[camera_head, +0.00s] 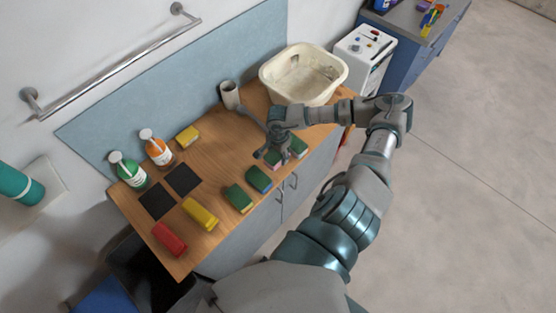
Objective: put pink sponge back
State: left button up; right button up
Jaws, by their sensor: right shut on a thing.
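My right gripper (273,152) reaches in over the front edge of the wooden counter, pointing down. It is shut on the pink sponge (273,164), which is partly hidden by the fingers. The picture is too small to tell whether the sponge touches the counter. A green-topped sponge (297,147) lies just right of the gripper, and a blue-green sponge (259,179) lies just left of it. My left gripper is not in view.
Along the wooden counter (207,160) lie green (238,198), yellow (200,213) and red (168,238) sponges. Two black squares (157,201), green (128,172) and orange (156,149) bottles, a small yellow sponge (187,136), a cup (230,95) and a cream basin (303,75) stand behind.

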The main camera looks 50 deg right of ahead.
aim_at(278, 160)
notch_tip(278, 160, down, 4)
jog(key=shift+f+p, duration=0.2)
jog(key=shift+p, duration=0.15)
jog(key=o, duration=1.1)
jog(key=shift+r, duration=0.1)
notch_tip(278, 160, up, 12)
jog(key=shift+d+f+b, duration=0.1)
jog(key=shift+b, duration=1.05)
